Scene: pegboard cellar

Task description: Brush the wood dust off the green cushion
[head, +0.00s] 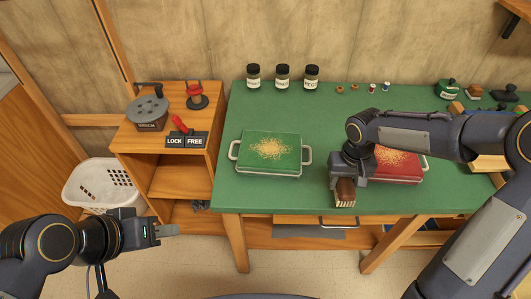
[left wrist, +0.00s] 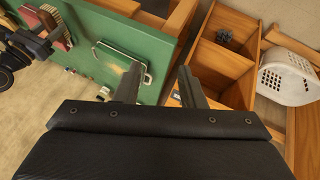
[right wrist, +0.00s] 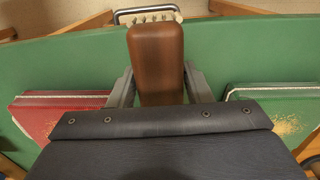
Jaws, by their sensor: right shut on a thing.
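The green cushion (head: 284,150) lies on the left part of the green bench top, with a patch of tan wood dust on its middle and a handle at each side. It also shows in the right wrist view (right wrist: 265,95). My right gripper (head: 350,178) is shut on the wooden brush (head: 345,193), whose pale bristles show in the right wrist view. The brush is to the right of the green cushion, near the bench's front edge, apart from the cushion. My left gripper (left wrist: 155,85) is open and empty, off the bench at front left.
A red cushion (head: 398,168) with dust lies behind my right arm. Several jars (head: 283,77) stand at the back. A wooden cabinet (head: 165,165) with a LOCK/FREE switch and a white basket (head: 100,185) are left.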

